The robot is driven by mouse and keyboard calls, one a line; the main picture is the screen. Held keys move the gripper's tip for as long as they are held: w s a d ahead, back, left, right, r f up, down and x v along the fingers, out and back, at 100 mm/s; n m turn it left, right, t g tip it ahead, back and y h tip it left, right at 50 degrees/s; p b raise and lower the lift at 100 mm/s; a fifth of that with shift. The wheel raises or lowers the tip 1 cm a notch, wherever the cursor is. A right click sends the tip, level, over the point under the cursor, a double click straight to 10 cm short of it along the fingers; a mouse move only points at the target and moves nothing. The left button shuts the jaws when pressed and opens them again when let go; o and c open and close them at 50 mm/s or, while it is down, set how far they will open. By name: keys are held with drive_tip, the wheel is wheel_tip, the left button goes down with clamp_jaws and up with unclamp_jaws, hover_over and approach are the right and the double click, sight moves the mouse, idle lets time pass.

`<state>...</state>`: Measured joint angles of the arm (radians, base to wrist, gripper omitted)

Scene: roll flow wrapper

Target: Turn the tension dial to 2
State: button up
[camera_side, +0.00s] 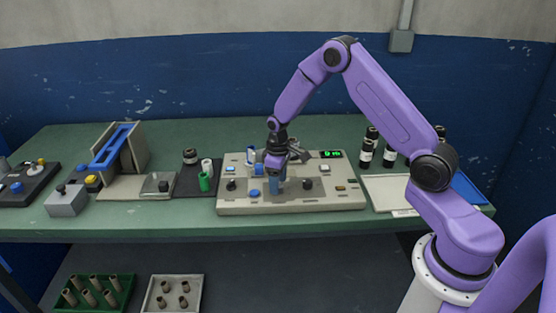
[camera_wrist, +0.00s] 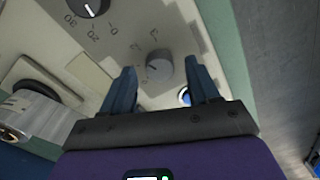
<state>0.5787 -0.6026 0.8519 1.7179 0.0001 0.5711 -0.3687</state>
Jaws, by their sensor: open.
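My gripper (camera_side: 276,184) points down over the beige control panel (camera_side: 332,205), with its two blue fingers apart. In the wrist view, a small grey dial (camera_wrist: 158,66) with a faint light mark sits between the open fingertips (camera_wrist: 161,68). Small digits are printed around it, too blurred to read surely, and so is its setting. I cannot tell whether either finger touches it. In the side view my gripper hides this dial. A second, larger dial (camera_wrist: 90,7) with a white pointer and numbers in tens shows at the top of the wrist view.
Two black knobs (camera_side: 231,185) (camera_side: 308,184) and a blue button (camera_side: 254,193) stand close to my gripper on the panel. A green display (camera_side: 331,154) is at its back right.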

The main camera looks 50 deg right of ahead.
wheel_tip(320, 180, up, 17)
drive_tip(key=shift+f, duration=0.15)
idle(0.5)
drive_tip(key=s+a+r+n, duration=0.3)
drive_tip(key=s+a+n, duration=0.1)
drive_tip(key=s+a, duration=1.1)
drive_tip(key=s+d+n, duration=0.3)
drive_tip(key=s+n, duration=0.1)
drive_tip(key=s, duration=1.6)
drive_tip(key=shift+s+d+f, duration=0.15)
drive_tip(key=shift+s+f, duration=0.05)
drive_tip(key=shift+f, duration=0.2)
drive_tip(key=shift+w, duration=0.1)
